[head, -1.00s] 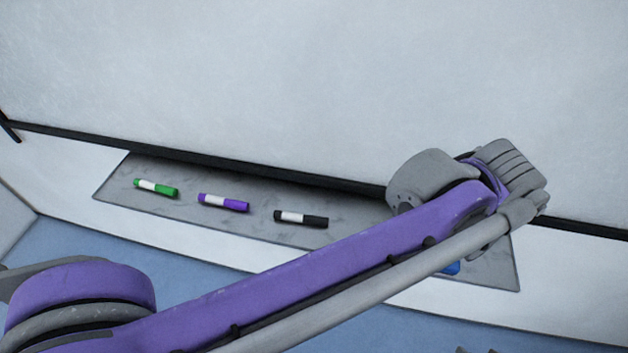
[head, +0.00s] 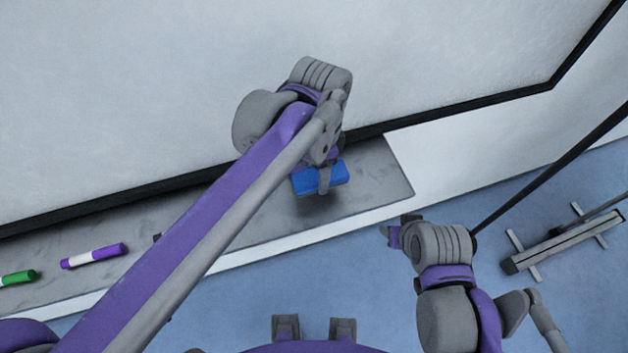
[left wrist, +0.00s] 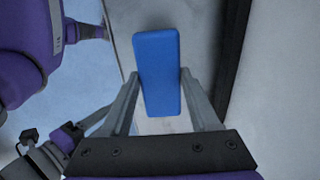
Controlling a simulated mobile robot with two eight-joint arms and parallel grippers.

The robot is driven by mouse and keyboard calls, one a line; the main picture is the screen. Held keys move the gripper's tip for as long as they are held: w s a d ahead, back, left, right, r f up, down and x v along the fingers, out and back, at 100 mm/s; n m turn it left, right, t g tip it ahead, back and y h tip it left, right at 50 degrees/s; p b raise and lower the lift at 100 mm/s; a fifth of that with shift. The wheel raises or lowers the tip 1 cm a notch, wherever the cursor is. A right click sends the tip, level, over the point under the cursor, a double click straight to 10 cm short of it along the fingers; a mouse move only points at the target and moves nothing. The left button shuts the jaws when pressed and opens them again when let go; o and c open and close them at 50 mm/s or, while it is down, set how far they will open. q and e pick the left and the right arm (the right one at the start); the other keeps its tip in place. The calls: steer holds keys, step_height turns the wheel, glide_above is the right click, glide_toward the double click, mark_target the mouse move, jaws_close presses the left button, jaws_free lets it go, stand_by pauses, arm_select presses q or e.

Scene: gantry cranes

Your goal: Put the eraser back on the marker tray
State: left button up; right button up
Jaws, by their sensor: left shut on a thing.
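The blue eraser (head: 311,180) is over the right part of the grey marker tray (head: 376,179) in the head view. My left gripper (head: 326,178) is shut on it. A dark shadow shows on the tray under the eraser; whether the two touch is hard to tell. In the left wrist view the eraser (left wrist: 160,65) sits between the two fingers of my left gripper (left wrist: 160,95), with the tray surface behind it. My right gripper (head: 391,235) is off the tray's front right side, small in the picture, and its jaws cannot be made out.
A purple marker (head: 94,256) and a green marker (head: 17,277) lie on the tray at the left. My left arm hides most of another marker. The whiteboard (head: 150,90) rises behind the tray.

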arm_select(q)
steer(key=shift+f, duration=2.4)
steer(key=o, duration=1.2)
step_height(320, 180, up, 12)
steer(key=shift+r+p, duration=0.1)
steer(key=shift+p, duration=0.25)
